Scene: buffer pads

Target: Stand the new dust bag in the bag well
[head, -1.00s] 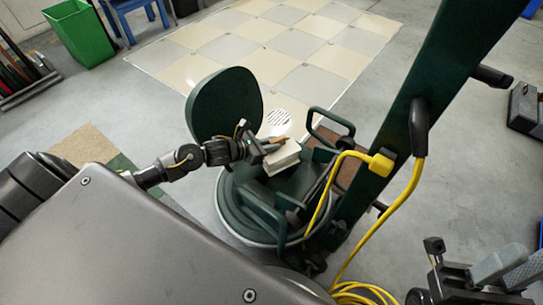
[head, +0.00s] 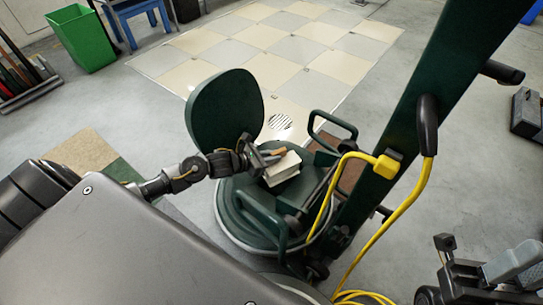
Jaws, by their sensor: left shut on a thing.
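The new dust bag (head: 284,170) is a cream-white block-like bag with a brown part near its top. My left gripper (head: 265,157) is shut on it from the left. It holds the bag over the round dark green base of the buffer machine (head: 236,215), between the raised lid (head: 224,112) and the machine's handles. The mouth of the bag well is hidden by the bag and gripper, so I cannot tell whether the bag's bottom is inside it. My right gripper (head: 470,275) shows partly at the lower right, away from the machine; its fingers are unclear.
A green loop handle (head: 333,128) and a thick slanted green column (head: 425,90) stand right of the bag. A yellow cable (head: 405,208) runs down the column to the floor. A green bin (head: 82,38) and blue stool stand far left. Floor beyond the machine is open.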

